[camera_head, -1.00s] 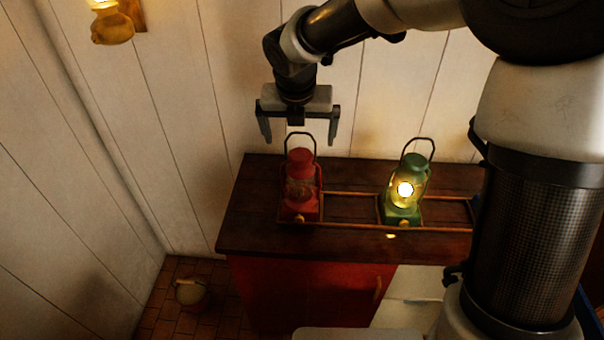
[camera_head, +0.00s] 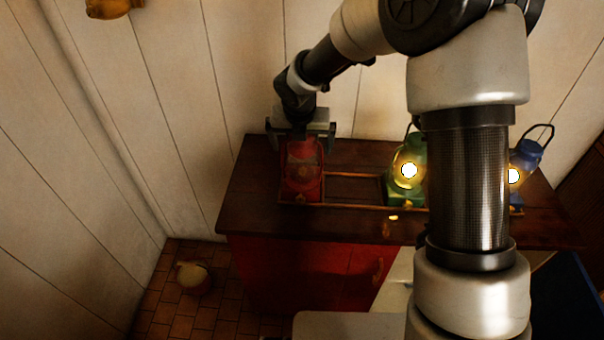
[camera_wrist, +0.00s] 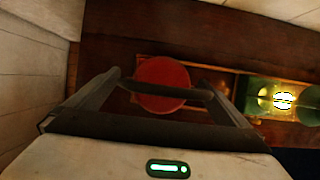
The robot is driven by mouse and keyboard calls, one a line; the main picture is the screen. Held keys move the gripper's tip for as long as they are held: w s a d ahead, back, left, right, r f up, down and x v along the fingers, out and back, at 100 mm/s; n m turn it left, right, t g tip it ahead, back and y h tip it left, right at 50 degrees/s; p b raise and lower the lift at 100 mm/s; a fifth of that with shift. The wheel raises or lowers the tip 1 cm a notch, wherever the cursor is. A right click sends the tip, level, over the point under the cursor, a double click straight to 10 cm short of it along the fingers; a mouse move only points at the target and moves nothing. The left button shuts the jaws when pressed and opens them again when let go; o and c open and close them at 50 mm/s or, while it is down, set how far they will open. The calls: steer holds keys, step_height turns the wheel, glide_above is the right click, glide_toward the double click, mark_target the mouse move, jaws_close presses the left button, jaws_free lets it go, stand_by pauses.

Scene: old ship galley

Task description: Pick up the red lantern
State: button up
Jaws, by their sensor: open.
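The red lantern (camera_head: 301,174) stands upright at the left end of a low wooden rack on the dark counter, unlit. My gripper (camera_head: 300,142) is at the lantern's top, its two fingers apart on either side of it. In the wrist view the lantern's round red top (camera_wrist: 163,83) lies between the open fingers (camera_wrist: 165,88). The lantern's wire handle is hidden by my gripper in the head view. I cannot tell whether the fingers touch the lantern.
A lit green lantern (camera_head: 405,165) stands in the rack to the right, and a lit blue lantern (camera_head: 526,160) farther right, partly behind my arm. The rack (camera_head: 352,189) has an empty slot between red and green. A pail (camera_head: 193,276) is on the tiled floor.

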steer(key=shift+w+f, duration=0.15)
steer(key=shift+f, duration=0.3)
steer(key=shift+c, duration=0.3)
